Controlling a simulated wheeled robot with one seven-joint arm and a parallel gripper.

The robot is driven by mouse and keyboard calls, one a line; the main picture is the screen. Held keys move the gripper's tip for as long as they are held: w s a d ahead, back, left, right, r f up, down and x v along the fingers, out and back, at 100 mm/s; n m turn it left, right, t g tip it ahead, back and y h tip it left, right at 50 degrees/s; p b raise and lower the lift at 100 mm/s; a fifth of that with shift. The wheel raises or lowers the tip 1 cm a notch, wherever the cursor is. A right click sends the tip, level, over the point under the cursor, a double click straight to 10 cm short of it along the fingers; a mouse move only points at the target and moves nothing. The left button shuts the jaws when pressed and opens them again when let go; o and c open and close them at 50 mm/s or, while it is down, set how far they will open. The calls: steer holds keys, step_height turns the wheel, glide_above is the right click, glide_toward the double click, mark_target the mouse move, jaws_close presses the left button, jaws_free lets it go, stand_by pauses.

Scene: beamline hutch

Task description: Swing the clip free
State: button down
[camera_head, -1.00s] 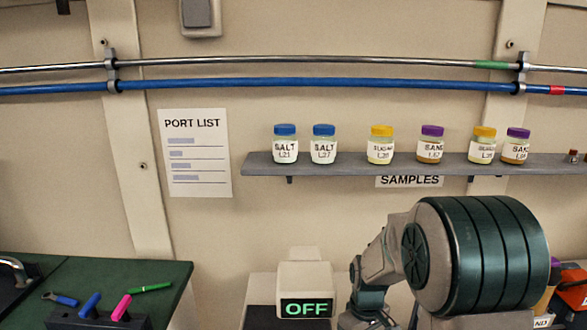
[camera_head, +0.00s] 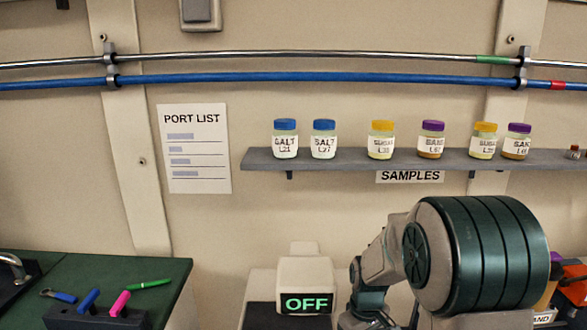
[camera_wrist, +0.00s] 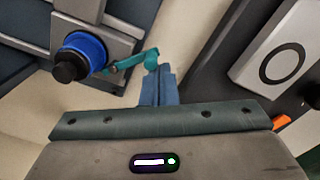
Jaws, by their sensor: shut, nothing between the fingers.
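In the wrist view a teal clip (camera_wrist: 130,62) reaches out from beside a blue collar (camera_wrist: 84,48) with a black end, mounted on a grey bracket. My gripper (camera_wrist: 161,76) is shut and empty, its blue fingers pointing up the picture. The fingertips are close below the clip's free, right-hand end. I cannot tell whether they touch it. In the head view my arm fills the lower right, and I cannot make out the clip or the gripper there.
A grey panel with a white plate (camera_wrist: 275,60) stands right of the fingers. In the head view, an OFF display (camera_head: 307,303) is left of my arm, a shelf (camera_head: 340,160) holds several jars, and a green bench (camera_head: 150,268) carries tools.

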steer(key=shift+s, duration=0.1)
steer(key=shift+s+d, duration=0.4)
steer(key=shift+s, duration=0.1)
stand_by(0.3)
steer(key=shift+s+d, duration=0.45)
steer(key=shift+d, duration=0.05)
steer(key=shift+s+d, duration=0.2)
steer(key=shift+d, duration=0.2)
step_height(320, 180, up, 7)
steer(key=a+p, duration=0.1)
steer(key=p, duration=0.3)
steer(key=shift+a, duration=0.15)
stand_by(0.4)
